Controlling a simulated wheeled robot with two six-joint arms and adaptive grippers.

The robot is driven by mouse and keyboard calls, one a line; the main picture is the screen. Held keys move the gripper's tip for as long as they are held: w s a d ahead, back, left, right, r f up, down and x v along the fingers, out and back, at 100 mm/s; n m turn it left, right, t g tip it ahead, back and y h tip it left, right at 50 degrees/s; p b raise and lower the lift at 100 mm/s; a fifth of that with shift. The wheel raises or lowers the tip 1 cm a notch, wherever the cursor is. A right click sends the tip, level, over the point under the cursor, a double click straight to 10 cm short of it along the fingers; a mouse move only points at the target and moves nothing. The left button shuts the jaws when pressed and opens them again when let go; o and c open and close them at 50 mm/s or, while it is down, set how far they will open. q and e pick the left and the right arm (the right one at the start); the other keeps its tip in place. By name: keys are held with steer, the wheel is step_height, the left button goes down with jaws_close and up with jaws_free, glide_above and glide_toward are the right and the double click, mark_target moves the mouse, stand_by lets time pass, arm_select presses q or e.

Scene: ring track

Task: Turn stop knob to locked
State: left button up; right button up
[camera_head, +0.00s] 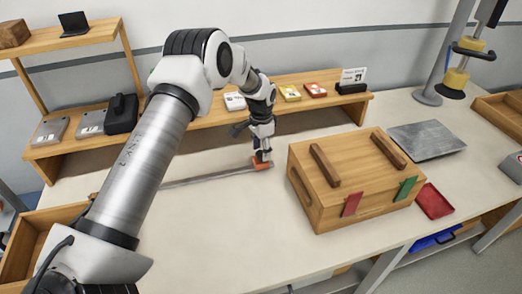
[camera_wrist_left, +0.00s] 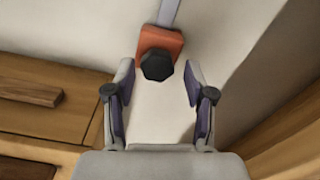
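The stop knob (camera_wrist_left: 157,66) is a dark, faceted knob on an orange stop block (camera_wrist_left: 150,42). In the head view the orange block (camera_head: 256,163) sits at the right end of a thin grey rail (camera_head: 205,178) on the table, and the knob is mostly hidden by my gripper. My left gripper (camera_head: 262,154) points down just above the block. In the left wrist view my left gripper (camera_wrist_left: 158,76) is open, with a finger on either side and the knob ahead near the fingertips. A gap shows on both sides of the knob. My right gripper is not in view.
A wooden box (camera_head: 330,200) with red and green tabs stands right of the block. A wooden shelf (camera_head: 215,114) runs behind it. A red tray (camera_head: 434,201) and a grey plate (camera_head: 427,140) lie further right. The table in front is clear.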

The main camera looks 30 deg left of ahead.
mark_target(261, 152)
arm_select(q)
steer(key=shift+s+f, duration=0.15)
step_height(261, 152, up, 12)
stand_by(0.5)
